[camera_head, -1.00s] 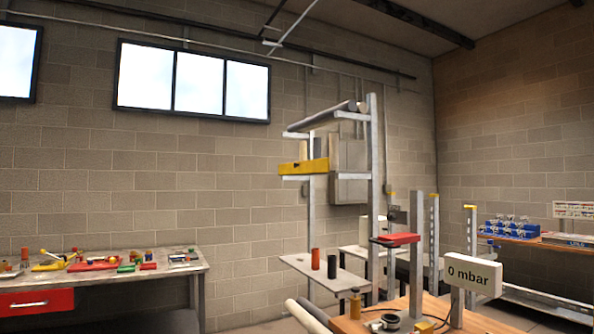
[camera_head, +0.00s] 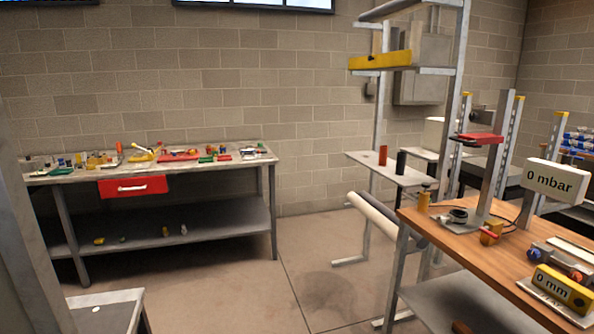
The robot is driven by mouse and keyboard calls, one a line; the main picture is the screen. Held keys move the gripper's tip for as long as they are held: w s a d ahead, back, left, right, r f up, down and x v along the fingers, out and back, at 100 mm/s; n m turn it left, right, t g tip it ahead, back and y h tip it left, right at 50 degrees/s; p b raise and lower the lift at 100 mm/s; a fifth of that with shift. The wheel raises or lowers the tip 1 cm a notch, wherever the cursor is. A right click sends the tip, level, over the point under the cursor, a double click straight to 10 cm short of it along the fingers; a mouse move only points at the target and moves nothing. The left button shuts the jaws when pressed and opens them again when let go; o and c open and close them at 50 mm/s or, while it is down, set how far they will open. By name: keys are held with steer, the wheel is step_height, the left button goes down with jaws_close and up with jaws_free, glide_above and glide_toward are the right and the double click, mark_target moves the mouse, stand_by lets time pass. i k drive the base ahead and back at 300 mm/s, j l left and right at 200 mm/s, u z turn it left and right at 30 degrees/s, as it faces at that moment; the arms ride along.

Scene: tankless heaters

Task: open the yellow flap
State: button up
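I cannot make out a clear yellow flap. A long yellow piece (camera_head: 380,61) sits on the upper arms of a grey metal rack at upper right; I cannot tell whether it is the flap. A yellow box reading "0 mm" (camera_head: 565,289) stands on the wooden bench at lower right. My gripper is not in view.
A grey workbench (camera_head: 40,180) with many small tools and a red drawer (camera_head: 133,187) stands at left. The wooden bench (camera_head: 465,238) and a "0 mbar" display (camera_head: 556,181) stand at right. Concrete floor (camera_head: 230,290) is open between the benches.

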mark_target(396, 58)
steer(key=i, duration=3.65)
